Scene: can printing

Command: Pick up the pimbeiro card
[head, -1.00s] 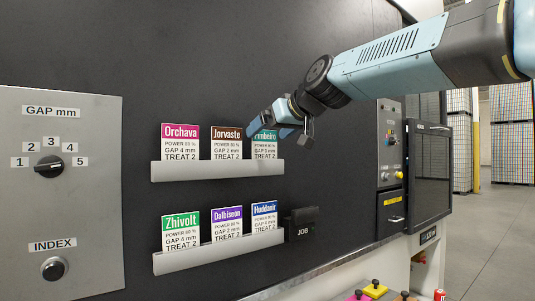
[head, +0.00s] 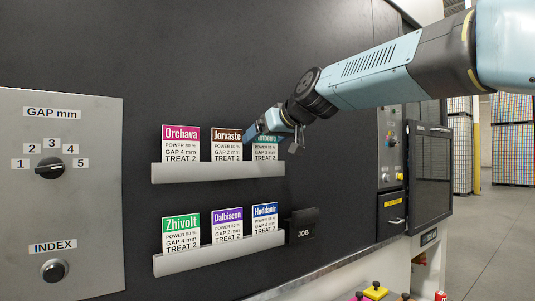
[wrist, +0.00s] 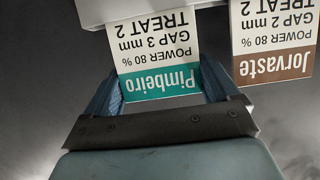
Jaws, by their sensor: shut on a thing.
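The Pimbeiro card (head: 265,151) with a teal header stands at the right end of the upper rack (head: 218,172), partly hidden by my gripper in the head view. In the wrist view the Pimbeiro card (wrist: 160,58) appears upside down, its far end hidden at the rack lip. My gripper (head: 253,134) is at the card's header. In the wrist view my gripper (wrist: 162,86) has one finger at each side edge of the card and is shut on it.
The Jorvaste card (head: 227,145) stands close to the left, with the Orchava card (head: 181,143) beyond it. A lower rack (head: 220,253) holds more cards beside a dark JOB holder (head: 302,226). A grey dial panel (head: 60,190) is at the left.

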